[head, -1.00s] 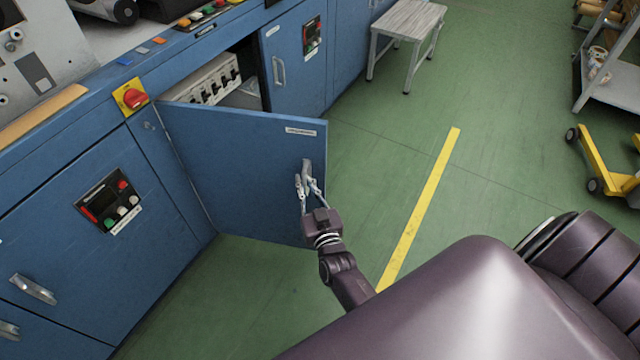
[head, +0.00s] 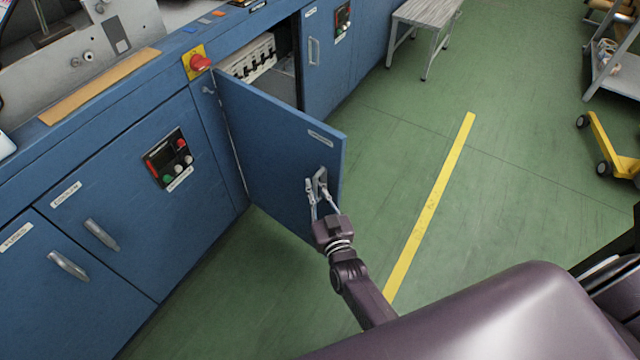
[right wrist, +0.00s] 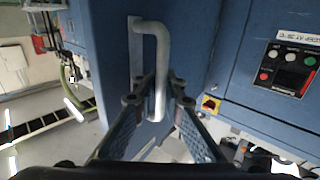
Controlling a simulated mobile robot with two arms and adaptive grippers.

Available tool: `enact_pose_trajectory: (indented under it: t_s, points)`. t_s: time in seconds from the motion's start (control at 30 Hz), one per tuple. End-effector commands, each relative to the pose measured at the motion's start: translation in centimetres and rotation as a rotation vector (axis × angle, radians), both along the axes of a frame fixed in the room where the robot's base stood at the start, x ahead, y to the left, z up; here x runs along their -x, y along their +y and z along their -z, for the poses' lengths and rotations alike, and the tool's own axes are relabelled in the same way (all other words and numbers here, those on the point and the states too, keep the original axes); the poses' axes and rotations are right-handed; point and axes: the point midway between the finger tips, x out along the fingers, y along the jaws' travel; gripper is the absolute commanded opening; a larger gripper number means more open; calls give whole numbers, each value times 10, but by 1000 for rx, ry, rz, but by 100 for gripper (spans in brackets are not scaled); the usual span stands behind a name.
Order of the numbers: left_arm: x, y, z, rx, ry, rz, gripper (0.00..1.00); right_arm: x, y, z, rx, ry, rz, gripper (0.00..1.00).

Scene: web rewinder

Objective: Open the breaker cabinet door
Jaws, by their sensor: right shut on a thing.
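The breaker cabinet door (head: 275,150) is a blue panel hinged at its left edge, standing well open from the blue cabinet front. Its grey bar handle (head: 321,180) is near the free edge; the handle also shows in the right wrist view (right wrist: 155,60). My right gripper (head: 318,192) is shut on the handle, with a finger on each side of it in the right wrist view (right wrist: 158,95). White breakers (head: 252,60) show in the opening behind the door, partly hidden by it. My left gripper is not in view.
A red rotary switch on a yellow plate (head: 198,63) is by the hinge side. A control panel (head: 168,158) is on the cabinet front at left. A grey stool (head: 425,25) stands at the back. Green floor right of the door is clear, with a yellow line (head: 432,205).

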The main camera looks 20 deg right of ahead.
Motion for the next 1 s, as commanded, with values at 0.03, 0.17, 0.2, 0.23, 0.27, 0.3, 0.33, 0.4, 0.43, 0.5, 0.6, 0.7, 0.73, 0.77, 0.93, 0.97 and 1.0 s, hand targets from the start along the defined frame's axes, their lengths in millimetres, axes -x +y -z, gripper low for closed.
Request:
enact_pose_trajectory:
  t_s: [0.03,0.17,0.2,0.23,0.27,0.3,0.33,0.4,0.43,0.5,0.6,0.7,0.73,0.77,0.93,0.97,1.0]
  points:
    - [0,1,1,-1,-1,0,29,3,-3,3,3,4,5,0]
    - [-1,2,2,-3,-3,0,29,3,-2,3,3,5,5,0]
    - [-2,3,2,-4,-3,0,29,4,-2,4,3,5,5,0]
    - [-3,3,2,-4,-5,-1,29,4,-2,4,3,5,5,0]
    - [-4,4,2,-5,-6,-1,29,4,-2,4,3,5,5,0]
    - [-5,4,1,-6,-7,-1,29,4,-2,4,3,6,5,0]
    - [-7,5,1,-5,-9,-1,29,4,-3,4,3,6,5,0]
    - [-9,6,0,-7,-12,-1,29,4,-3,4,3,6,5,0]
    - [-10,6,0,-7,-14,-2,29,4,-3,4,3,7,5,11]
    - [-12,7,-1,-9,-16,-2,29,4,-3,4,3,7,5,18]
    - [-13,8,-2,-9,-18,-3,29,3,-1,3,2,5,4,26]
    - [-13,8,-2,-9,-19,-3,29,2,-1,2,1,4,3,26]
    - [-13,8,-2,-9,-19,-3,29,2,0,2,1,3,2,26]
    - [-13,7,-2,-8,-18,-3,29,2,0,2,1,3,2,26]
    - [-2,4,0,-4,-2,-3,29,7,1,2,0,3,1,26]
    - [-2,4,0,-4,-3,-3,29,10,1,2,0,3,1,26]
    - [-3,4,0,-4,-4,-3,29,15,1,3,0,4,1,26]
